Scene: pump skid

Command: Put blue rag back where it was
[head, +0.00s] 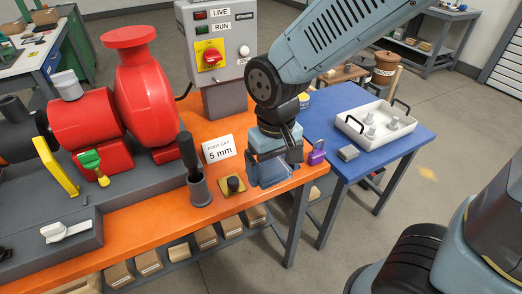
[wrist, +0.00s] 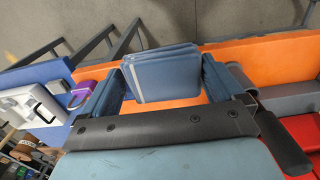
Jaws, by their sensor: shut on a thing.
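The blue rag (head: 272,175) is a folded, layered blue cloth at the right end of the orange bench top (head: 140,250). My gripper (head: 274,158) points down over it and is shut on it. In the wrist view the rag (wrist: 162,74) sits between the two fingers of my gripper (wrist: 165,84), with its folded layers and a pale stripe showing. I cannot tell whether the rag touches the bench top or hangs just above it. My fingers and wrist hide part of the rag in the head view.
Near the rag stand a purple padlock (head: 317,153), a foot gap sign (head: 219,148), a dark cup with a black handle (head: 199,188) and a black knob on a yellow plate (head: 233,185). A blue table (head: 345,110) with a white tray (head: 376,127) adjoins at right.

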